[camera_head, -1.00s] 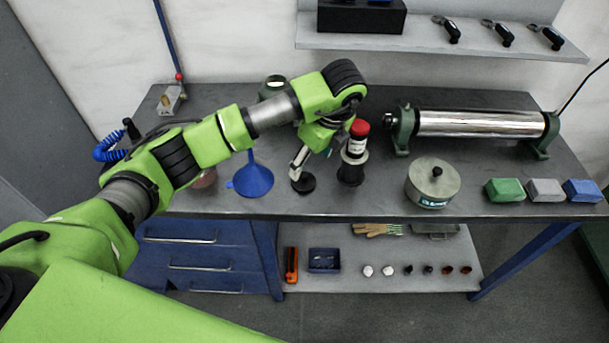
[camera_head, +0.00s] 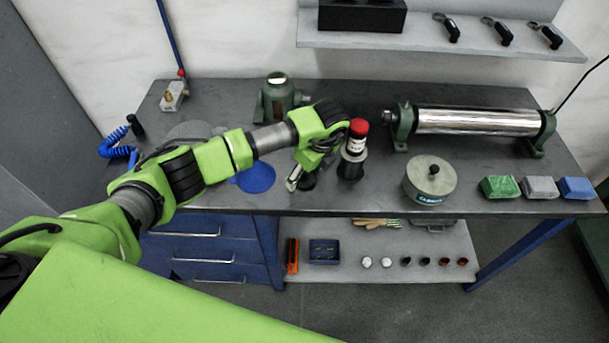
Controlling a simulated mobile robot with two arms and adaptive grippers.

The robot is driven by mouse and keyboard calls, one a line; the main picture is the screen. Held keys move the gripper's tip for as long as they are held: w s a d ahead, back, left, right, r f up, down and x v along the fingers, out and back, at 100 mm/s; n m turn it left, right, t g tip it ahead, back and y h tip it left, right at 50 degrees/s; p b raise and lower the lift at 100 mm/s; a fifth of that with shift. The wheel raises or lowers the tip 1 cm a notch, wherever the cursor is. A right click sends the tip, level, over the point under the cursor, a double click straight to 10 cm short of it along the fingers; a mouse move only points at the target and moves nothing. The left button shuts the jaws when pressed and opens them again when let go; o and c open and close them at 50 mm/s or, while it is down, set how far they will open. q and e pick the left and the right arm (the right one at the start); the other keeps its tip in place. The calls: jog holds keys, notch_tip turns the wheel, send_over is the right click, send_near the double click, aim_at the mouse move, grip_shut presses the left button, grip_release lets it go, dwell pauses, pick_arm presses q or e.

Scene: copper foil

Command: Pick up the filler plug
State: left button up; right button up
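My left gripper (camera_head: 294,182) is low over the bench, beside a small black round thing (camera_head: 308,181), which it and the arm partly hide. I cannot tell whether they touch. I see one pale finger edge but not the gap between the fingers. No filler plug can be made out for certain; the black thing is too small and covered to name. A green jack (camera_head: 277,103) stands behind my arm. A black bottle with a red cap (camera_head: 358,128) stands just right of the gripper. My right gripper is out of view.
A blue funnel (camera_head: 257,180) is partly behind my forearm. A round metal tin (camera_head: 429,182) stands to the right, with green, grey and blue blocks (camera_head: 540,187) beyond. A shiny roller (camera_head: 475,121) lies at the back. Several small caps lie on the lower shelf (camera_head: 345,275).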

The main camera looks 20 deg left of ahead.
pick_arm(q)
jog(key=c, duration=0.9)
jog(key=shift+o, duration=0.2)
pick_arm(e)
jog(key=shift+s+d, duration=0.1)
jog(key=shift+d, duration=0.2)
pick_arm(q)
jog(key=shift+r, duration=0.1)
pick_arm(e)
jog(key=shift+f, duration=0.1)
